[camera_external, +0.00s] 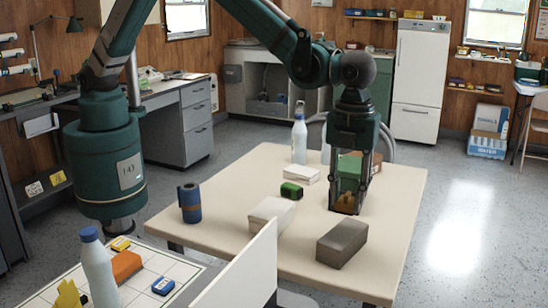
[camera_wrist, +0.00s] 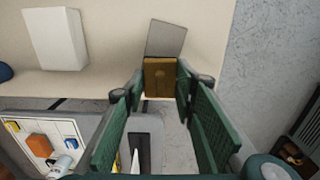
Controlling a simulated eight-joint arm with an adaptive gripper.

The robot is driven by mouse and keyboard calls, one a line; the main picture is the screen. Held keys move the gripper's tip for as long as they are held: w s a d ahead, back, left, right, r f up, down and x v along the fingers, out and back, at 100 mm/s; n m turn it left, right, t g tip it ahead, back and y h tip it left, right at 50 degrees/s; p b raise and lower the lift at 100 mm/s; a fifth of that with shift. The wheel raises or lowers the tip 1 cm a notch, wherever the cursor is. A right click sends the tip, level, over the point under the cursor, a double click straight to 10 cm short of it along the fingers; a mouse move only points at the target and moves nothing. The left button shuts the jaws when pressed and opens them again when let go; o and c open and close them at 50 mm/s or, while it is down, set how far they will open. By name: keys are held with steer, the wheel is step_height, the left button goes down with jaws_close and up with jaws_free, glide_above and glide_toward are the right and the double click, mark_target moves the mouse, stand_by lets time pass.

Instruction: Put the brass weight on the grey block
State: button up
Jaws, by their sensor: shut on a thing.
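The brass weight (camera_wrist: 160,78) is a squat golden-brown piece held between my fingertips in the wrist view. It also shows low between the fingers in the external view (camera_external: 345,200). My gripper (camera_external: 347,208) points down over the right part of the beige table and is shut on the weight. The grey block (camera_external: 342,244) lies on the table nearer the external camera than my gripper. In the wrist view the grey block (camera_wrist: 167,38) shows just beyond the weight, which covers its lower edge. I cannot tell the gap between weight and table.
A white block (camera_external: 270,214) lies left of the grey block. A small green item (camera_external: 291,190), a blue can (camera_external: 190,204) and a white bottle (camera_external: 299,142) stand farther left or back. A white panel (camera_external: 243,275) rises at the front. The beige table (camera_external: 385,262) is bare right of the grey block.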

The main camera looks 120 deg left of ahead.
mark_target(344, 232)
steer(key=shift+f, duration=1.35)
steer(key=shift+f, duration=0.1)
steer(key=shift+f, duration=1.75)
steer(key=shift+f+b, duration=0.15)
steer(key=shift+b, duration=0.2)
steer(key=o, duration=1.1)
steer(key=shift+r, duration=0.2)
step_height(344, 232, up, 12)
steer(key=shift+f+p, duration=0.1)
steer(key=shift+p, duration=0.55)
